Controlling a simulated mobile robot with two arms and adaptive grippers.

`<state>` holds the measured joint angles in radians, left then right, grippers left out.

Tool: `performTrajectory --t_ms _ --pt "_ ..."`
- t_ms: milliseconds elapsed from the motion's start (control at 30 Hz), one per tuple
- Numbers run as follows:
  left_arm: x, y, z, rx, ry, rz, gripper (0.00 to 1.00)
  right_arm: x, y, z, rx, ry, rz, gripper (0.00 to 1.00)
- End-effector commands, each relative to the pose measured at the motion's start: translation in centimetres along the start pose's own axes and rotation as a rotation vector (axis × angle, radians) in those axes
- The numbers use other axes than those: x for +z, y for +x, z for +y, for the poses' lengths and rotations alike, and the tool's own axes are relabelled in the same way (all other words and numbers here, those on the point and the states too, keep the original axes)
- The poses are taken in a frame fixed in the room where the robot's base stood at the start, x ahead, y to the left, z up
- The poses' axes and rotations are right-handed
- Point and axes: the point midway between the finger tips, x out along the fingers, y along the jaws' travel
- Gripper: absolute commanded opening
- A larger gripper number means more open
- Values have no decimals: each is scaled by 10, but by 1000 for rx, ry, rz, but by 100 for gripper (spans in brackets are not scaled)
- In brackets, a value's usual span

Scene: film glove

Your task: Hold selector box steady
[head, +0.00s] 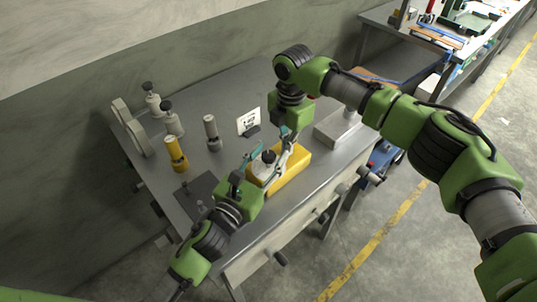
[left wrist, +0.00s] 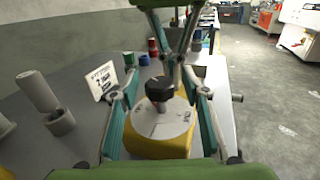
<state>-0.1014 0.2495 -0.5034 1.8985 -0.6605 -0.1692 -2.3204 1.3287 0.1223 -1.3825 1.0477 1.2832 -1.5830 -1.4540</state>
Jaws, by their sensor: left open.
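The selector box is a yellow box (head: 291,175) with a pale grey top plate and a black knob (head: 268,156). It sits on the metal bench near its front edge. In the left wrist view, the yellow body (left wrist: 150,147) and knob (left wrist: 160,88) are between my left gripper's fingers. My left gripper (head: 258,168) is open, with its teal and grey fingers on either side of the box; I cannot tell whether they touch it. My right gripper (head: 287,150) reaches down from above, close to the knob. Its fingertips are partly hidden and their opening is unclear.
A small white sign (head: 248,121) stands behind the box. A yellow cylinder (head: 176,155) and several grey posts stand at the bench's left. A grey block (head: 337,128) lies to the right. Handles stick out from the bench front.

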Motion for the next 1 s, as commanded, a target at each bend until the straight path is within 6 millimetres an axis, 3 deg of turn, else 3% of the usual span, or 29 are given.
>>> performTrajectory --t_ms 200,333,367,667,1000 --pt "-1 0 0 0 0 0 40 -1 7 -4 -11 0 3 0" --pt "-1 0 0 0 0 0 6 -1 7 -3 -11 0 3 0" --pt "-1 0 0 0 0 0 3 -1 7 -3 -11 1 3 0" --pt "0 0 -1 -20 2 -4 3 -1 7 -3 -11 1 3 0" --pt "1 1 -1 -187 10 -6 3 -2 6 -3 -9 0 4 0"
